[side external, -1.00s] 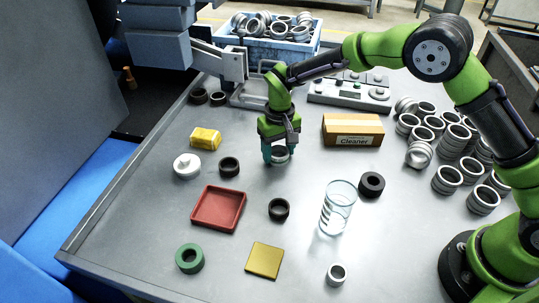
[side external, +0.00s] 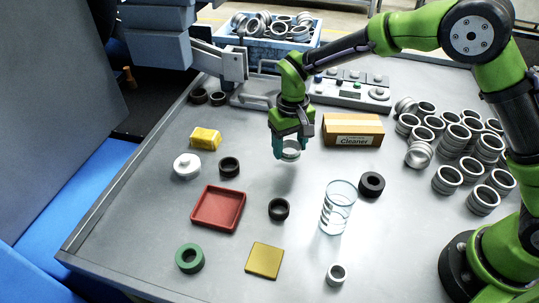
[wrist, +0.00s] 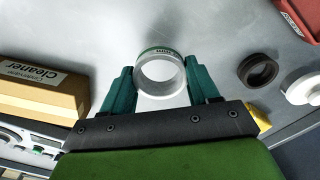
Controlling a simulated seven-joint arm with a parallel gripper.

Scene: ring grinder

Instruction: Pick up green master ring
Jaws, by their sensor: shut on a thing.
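My gripper (side external: 290,149) is shut on a silver ring (side external: 291,155) and holds it above the table, with a gap and faint shadow below. In the wrist view the silver ring (wrist: 161,94) sits between the teal fingertips of my gripper (wrist: 160,80). A green band with lettering, only partly readable, shows along its far edge. A thick, all-green ring (side external: 181,260) lies flat on the table at the front left, far from my gripper and touching nothing.
The orange Cleaner box (side external: 352,130) stands right of my gripper. A glass (side external: 338,208), a red tray (side external: 218,230), a yellow pad (side external: 264,261) and several black rings share the table. Many silver rings (side external: 447,180) crowd the right side. A grey panel (side external: 350,92) is behind.

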